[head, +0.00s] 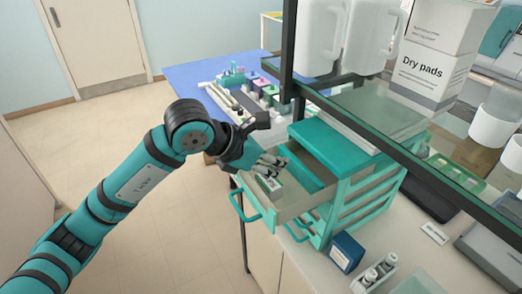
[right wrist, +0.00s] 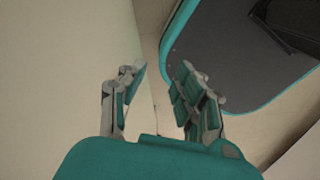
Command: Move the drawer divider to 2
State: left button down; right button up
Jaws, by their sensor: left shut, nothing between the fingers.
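A teal drawer unit (head: 345,212) stands on the bench, with its top drawer (head: 290,208) pulled out toward the left. My left gripper (head: 284,163) is shut and empty, over the open drawer. It hides part of the interior, and position marks cannot be read. My right gripper (right wrist: 162,82) is open in the right wrist view, with nothing between its fingers.
A glass shelf with a dark rail (head: 400,160) hangs over the drawer unit, bearing white jugs (head: 319,38) and a Dry pads box (head: 432,60). A blue box (head: 346,252) and several small bottles (head: 376,272) stand in front. A blue mat (head: 200,75) lies behind.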

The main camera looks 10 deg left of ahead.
aim_at(299, 171)
pick_arm(q)
jog(key=shift+x, duration=1)
jog(key=shift+w+d+f+p, duration=0.15)
jog(key=shift+d+f+p, duration=0.05)
jog(key=shift+f+p, duration=0.1)
pick_arm(e)
jog(key=shift+w+r, duration=0.4)
jog(key=shift+r, duration=0.1)
